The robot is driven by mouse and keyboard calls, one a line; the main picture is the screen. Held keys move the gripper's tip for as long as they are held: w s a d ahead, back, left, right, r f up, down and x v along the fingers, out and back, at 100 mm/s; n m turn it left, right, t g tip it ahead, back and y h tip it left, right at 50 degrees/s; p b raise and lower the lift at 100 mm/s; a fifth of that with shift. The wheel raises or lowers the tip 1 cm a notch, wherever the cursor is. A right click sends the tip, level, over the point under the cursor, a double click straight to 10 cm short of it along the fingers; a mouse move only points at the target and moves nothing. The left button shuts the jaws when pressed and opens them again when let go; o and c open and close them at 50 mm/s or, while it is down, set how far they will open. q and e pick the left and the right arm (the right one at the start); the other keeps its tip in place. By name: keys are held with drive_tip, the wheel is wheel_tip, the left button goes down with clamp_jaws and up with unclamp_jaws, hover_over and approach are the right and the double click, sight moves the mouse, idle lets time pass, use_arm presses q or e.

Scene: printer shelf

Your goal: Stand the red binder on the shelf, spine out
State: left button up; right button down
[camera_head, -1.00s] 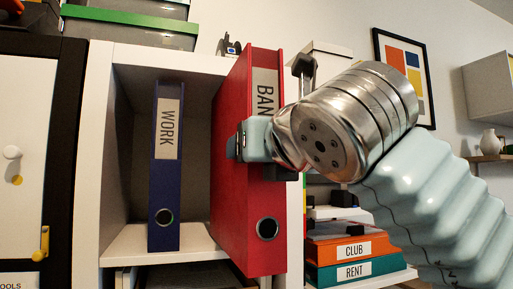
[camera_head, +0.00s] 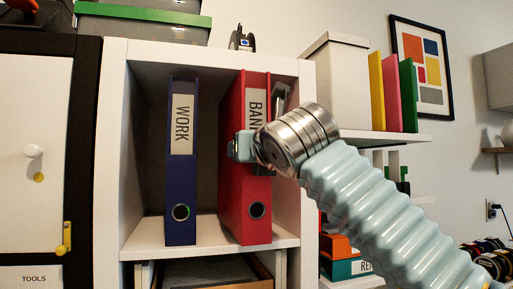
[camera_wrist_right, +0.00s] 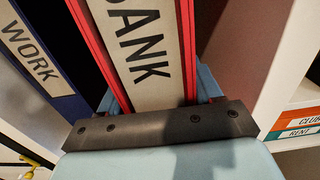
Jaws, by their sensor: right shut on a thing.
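The red binder (camera_head: 233,200) is upright in the open shelf compartment (camera_head: 143,236), its spine with the "BANK" label facing out. It is right of the blue "WORK" binder (camera_head: 181,205), with a gap between them. Its bottom is at the shelf board near the front edge; I cannot tell whether it bears on the board. My right gripper (camera_head: 252,147) is shut across the spine at mid-height. In the right wrist view, its fingers lie on both sides of the red binder (camera_wrist_right: 150,45). My left gripper is not in view.
The compartment's right wall (camera_head: 290,190) is close beside the red binder. A white box (camera_head: 337,85) and coloured binders (camera_head: 391,95) stand on a shelf to the right. Orange (camera_head: 340,246) and teal binders lie lower right. A cabinet (camera_head: 45,110) is at left.

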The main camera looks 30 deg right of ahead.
drive_tip(key=x, duration=0.6)
drive_tip(key=shift+r, duration=0.1)
idle(0.7)
drive_tip(key=shift+c, duration=1.8)
unclamp_jaws()
drive_tip(key=shift+o, duration=1.2)
drive_tip(key=shift+f, duration=0.25)
drive_tip(key=shift+w+f, duration=0.1)
